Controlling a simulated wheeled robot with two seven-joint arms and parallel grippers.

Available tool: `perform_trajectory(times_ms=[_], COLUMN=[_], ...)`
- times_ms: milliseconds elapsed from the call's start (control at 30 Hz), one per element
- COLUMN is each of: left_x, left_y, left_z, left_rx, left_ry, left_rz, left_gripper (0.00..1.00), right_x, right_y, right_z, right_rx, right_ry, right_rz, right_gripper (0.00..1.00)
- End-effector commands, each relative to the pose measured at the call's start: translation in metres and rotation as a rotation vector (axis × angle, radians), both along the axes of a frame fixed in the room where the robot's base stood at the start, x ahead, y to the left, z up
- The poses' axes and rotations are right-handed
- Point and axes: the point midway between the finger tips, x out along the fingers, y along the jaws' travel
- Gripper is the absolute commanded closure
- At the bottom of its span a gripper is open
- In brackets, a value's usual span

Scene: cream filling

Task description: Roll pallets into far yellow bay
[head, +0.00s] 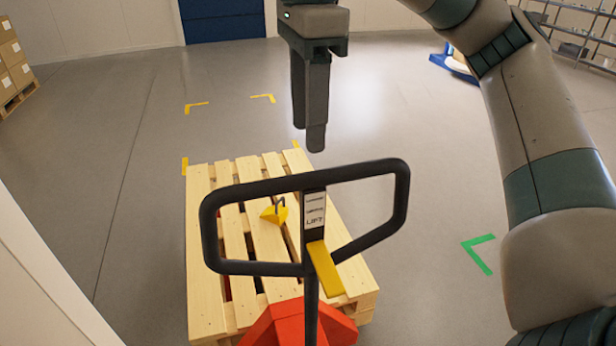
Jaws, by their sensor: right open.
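A light wooden pallet (205,290) lies on the floor in front of me. A pallet jack with a red body (285,325) stands at its near end. Its black loop handle (255,190) rises in front of the pallet, with a LIFT label (314,212) and a yellow lever (325,268). My right gripper (309,138) is open and empty, pointing down above and beyond the handle's top bar, not visibly touching it. Yellow corner marks (263,97) lie on the floor beyond the pallet. Other yellow marks (185,166) show at its far corners. My left gripper is out of view.
A small yellow piece with a dark hook (274,213) shows over the pallet slats. A green corner mark (479,252) is on the floor at right. Boxes on a pallet (14,65) stand far left, a blue door (222,18) at back, shelving (585,30) far right. Floor at left is clear.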

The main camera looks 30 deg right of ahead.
Motion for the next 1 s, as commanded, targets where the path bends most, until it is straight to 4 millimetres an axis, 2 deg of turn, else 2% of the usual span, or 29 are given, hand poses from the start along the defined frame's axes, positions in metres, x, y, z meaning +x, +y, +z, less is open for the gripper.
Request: perform_trajectory(times_ms=[100, 200, 567, 1000], left_x=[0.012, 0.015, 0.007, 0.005], left_y=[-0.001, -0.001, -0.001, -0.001], left_z=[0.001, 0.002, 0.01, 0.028], left_rx=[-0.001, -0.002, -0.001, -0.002], left_ry=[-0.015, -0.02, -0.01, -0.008], left_rz=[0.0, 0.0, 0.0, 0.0], left_gripper=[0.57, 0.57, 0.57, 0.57], right_x=[0.0, 0.0, -0.001, -0.001], right_y=[0.0, 0.0, -0.001, -0.001], right_z=[-0.009, -0.018, -0.062, -0.134], right_rx=[-0.001, 0.0, -0.001, 0.0], right_ry=[0.001, 0.003, 0.002, 0.003], right_rz=[0.001, 0.001, -0.001, -0.001], right_gripper=[0.57, 0.57, 0.57, 0.57])
